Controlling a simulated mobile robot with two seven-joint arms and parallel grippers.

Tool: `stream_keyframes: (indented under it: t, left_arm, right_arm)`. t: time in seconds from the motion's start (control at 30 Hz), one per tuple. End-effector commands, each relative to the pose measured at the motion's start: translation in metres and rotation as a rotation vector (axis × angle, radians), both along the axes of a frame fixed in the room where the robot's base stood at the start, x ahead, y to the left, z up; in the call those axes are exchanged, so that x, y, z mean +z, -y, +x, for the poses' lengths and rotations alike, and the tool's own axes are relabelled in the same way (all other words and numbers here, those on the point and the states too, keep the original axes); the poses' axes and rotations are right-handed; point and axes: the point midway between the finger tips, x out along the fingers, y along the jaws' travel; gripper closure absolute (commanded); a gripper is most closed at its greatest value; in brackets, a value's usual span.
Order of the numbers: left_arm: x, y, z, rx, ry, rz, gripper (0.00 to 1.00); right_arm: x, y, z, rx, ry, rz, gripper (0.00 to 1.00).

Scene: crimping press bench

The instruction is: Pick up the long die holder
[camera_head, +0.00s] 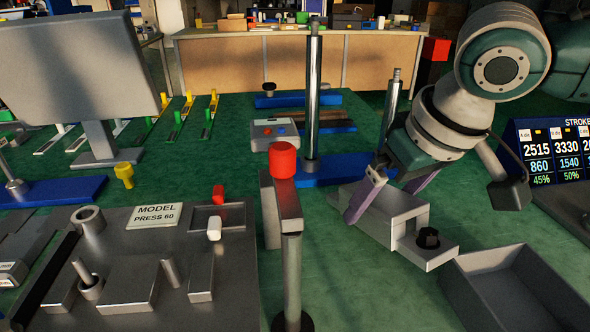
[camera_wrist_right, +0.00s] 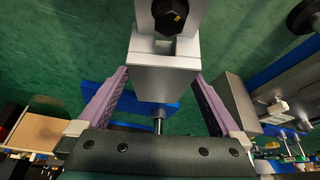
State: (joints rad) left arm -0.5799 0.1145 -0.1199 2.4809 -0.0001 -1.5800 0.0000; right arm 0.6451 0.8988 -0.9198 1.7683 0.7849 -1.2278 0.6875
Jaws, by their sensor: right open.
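The long die holder (camera_head: 392,216) is a grey metal block with a lower step at its near end that carries a black bolt (camera_head: 428,238). It lies on the green bench top at right of centre in the head view. My right gripper (camera_head: 382,206) is open above it, with its purple fingers on either side of the block. In the right wrist view the holder (camera_wrist_right: 163,72) sits between the two spread fingers, its bolt end pointing away. Whether either finger touches it I cannot tell. My left gripper is not in view.
A grey open tray (camera_head: 513,287) stands just right of the holder. A lever post with a red knob (camera_head: 283,160) rises to its left, beside the press base (camera_head: 134,222). A steel column (camera_head: 313,95) on a blue base stands behind. A stroke display (camera_head: 555,155) is at right.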

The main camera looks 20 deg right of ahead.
Motion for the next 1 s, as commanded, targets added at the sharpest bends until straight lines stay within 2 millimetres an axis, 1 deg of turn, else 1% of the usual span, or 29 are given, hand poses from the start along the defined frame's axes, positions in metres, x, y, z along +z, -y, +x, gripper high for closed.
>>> stream_keyframes:
  t: [0.03, 0.07, 0.27, 0.3, 1.0]
  left_arm:
    - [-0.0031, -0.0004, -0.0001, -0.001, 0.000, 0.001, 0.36]
    - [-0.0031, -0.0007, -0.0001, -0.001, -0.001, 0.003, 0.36]
    - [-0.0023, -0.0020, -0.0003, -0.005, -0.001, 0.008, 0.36]
    - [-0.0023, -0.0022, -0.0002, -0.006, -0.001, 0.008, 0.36]
    - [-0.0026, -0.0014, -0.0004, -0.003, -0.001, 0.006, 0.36]
  right_arm:
    - [-0.0051, -0.0004, 0.0017, 0.001, 0.000, 0.000, 0.00]
    - [-0.0060, -0.0005, 0.0022, 0.001, 0.001, 0.001, 0.00]
    - [-0.0056, -0.0003, 0.0025, 0.002, 0.001, -0.001, 0.00]
    - [-0.0056, -0.0003, 0.0025, 0.002, 0.001, -0.001, 0.02]
    - [-0.0055, -0.0002, 0.0022, 0.001, 0.000, 0.000, 0.81]
